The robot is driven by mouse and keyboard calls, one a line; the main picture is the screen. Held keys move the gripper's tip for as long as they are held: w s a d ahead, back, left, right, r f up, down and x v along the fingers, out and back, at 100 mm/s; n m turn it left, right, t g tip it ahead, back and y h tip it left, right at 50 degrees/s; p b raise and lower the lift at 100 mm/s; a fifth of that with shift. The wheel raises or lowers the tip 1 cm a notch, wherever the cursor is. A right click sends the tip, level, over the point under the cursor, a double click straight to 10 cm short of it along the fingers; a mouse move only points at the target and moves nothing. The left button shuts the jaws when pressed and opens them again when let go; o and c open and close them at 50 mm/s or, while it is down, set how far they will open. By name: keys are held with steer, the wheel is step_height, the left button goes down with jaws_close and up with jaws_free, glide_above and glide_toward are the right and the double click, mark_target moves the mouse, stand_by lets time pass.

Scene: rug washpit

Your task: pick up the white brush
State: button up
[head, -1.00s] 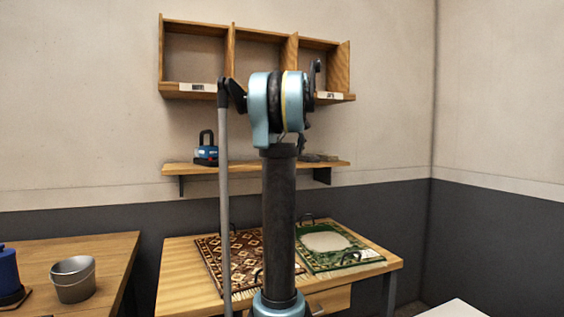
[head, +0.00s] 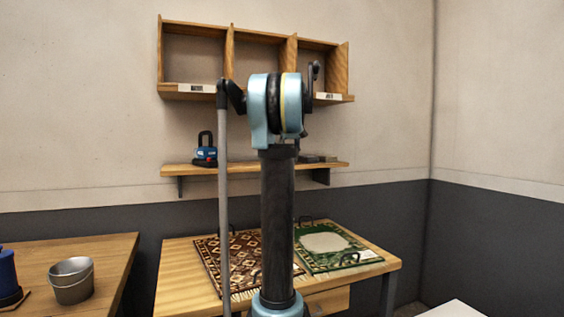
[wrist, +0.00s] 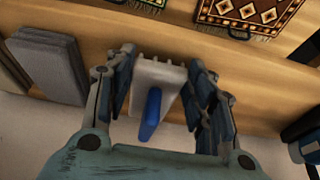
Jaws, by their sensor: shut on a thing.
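The white brush (wrist: 158,76) shows in the wrist view, a white block with a toothed far edge and a blue part (wrist: 150,114) on its near side. My gripper (wrist: 162,66) is shut on it, with one finger on each side. A wooden surface lies behind the brush; I cannot tell whether the brush touches it. In the head view my arm hides the gripper and brush.
A wall shelf (head: 240,170) holds a blue device (head: 206,150) and grey slabs (head: 318,158). The slabs (wrist: 48,68) also show left in the wrist view. Cubbies (head: 194,90) hang above. Below, a table (head: 180,268) bears two rugs. A metal bucket (head: 71,282) stands left.

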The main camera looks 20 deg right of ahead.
steer(key=shift+r, duration=0.1)
steer(key=s+r, duration=0.4)
steer(key=s, duration=0.3)
steer(key=s+r, duration=0.4)
steer(key=s, duration=0.3)
steer(key=shift+d, duration=0.2)
steer(key=o, duration=0.6)
steer(key=c, duration=0.4)
steer(key=shift+f, duration=0.1)
